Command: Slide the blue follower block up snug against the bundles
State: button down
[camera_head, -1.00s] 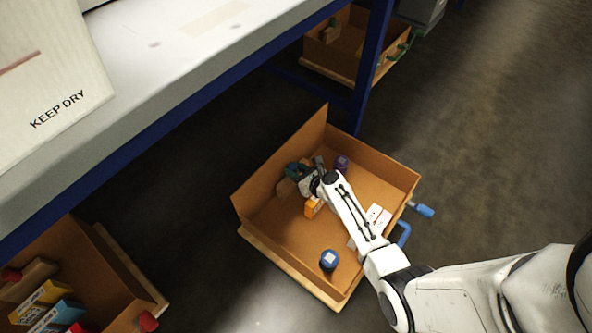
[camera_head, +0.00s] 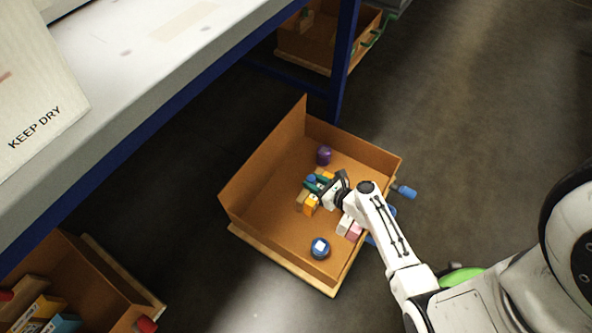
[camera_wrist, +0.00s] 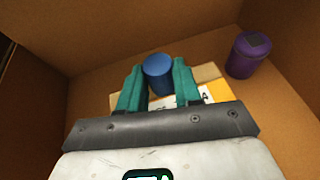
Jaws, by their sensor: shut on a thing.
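A blue round piece (camera_wrist: 158,74), which looks like the knob of the follower block, sits between the teal fingers of my gripper (camera_wrist: 159,88) in the wrist view. The fingers are shut on it. In the head view, my gripper (camera_head: 318,184) is low in the middle of the open brown box. The bundles are partly hidden by my gripper: an orange one (camera_head: 311,205) and a tan one (camera_head: 302,200) show beside the fingers. In the wrist view, a tan strip (camera_wrist: 207,72) and an orange edge (camera_wrist: 219,91) lie close by. Whether they touch the follower is hidden.
The box (camera_head: 262,165) has tall walls at the back left. A purple canister (camera_head: 324,155) stands behind my gripper and a blue canister (camera_head: 319,247) near the front. White (camera_head: 345,224) and pink (camera_head: 355,232) pieces lie below my wrist. The left floor of the box is clear.

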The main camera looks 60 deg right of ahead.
jog(key=s, duration=0.5)
jog(key=shift+s+d, duration=0.1)
jog(key=shift+s, duration=0.15)
jog(key=c, duration=0.8)
grip_release()
jog(key=p+v, duration=0.4)
jog(key=v, duration=0.6)
jog(key=shift+s+r, duration=0.1)
jog(key=shift+s, duration=0.25)
